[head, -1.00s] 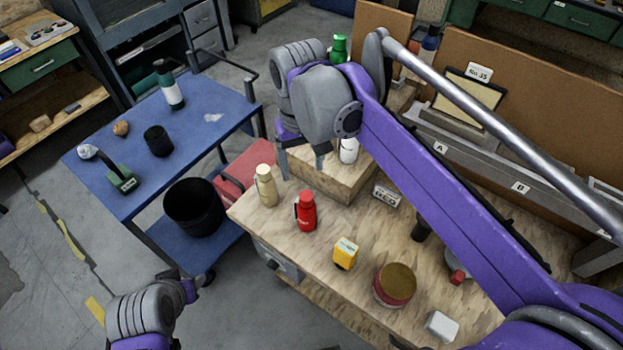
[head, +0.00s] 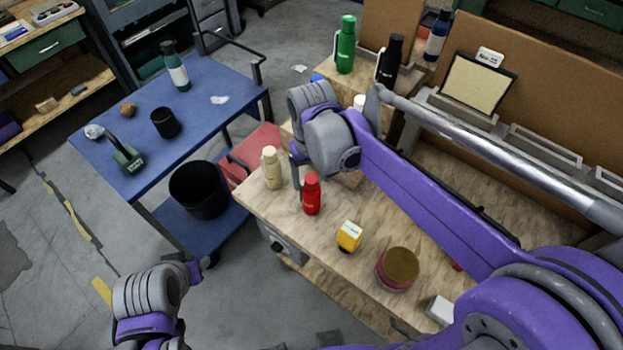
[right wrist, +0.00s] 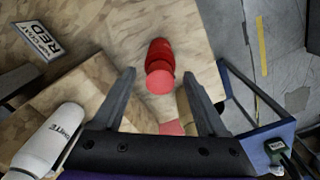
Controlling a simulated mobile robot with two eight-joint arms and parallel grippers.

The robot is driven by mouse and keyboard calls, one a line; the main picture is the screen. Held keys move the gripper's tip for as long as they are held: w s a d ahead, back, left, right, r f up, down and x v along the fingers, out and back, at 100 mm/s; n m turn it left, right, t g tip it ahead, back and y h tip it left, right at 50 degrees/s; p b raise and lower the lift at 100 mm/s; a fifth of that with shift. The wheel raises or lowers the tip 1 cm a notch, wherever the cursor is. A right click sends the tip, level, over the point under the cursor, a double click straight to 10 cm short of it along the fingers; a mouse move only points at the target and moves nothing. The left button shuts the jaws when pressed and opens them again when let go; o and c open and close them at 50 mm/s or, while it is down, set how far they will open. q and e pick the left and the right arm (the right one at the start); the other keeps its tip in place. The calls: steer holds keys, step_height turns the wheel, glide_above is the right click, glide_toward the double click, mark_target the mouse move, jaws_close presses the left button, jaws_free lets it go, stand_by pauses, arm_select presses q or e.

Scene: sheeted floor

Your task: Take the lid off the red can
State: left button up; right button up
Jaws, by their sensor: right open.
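A red bottle-shaped can (head: 311,193) with a red cap stands upright on the wooden workbench (head: 290,225), and its cap faces the camera in the right wrist view (right wrist: 160,80). My right gripper (right wrist: 159,76) is open and empty. Its fingers reach to either side of the red cap in that view, and I see no contact. In the head view the right gripper (head: 297,168) hangs just behind and left of the red can, mostly hidden by its own wrist. A round red tin (head: 397,268) with a brown top stands further right. My left arm shows at bottom left, its fingers unseen.
A cream bottle (head: 272,168) stands close left of the red can, a yellow item (head: 349,236) to its right. A white bottle (right wrist: 48,138) stands on a raised wooden block. Green (head: 346,45) and black (head: 390,60) bottles stand behind. A blue cart (head: 190,125) is at left.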

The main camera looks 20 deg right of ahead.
jaws_close()
stand_by(0.3)
steer(key=shift+r, duration=0.1)
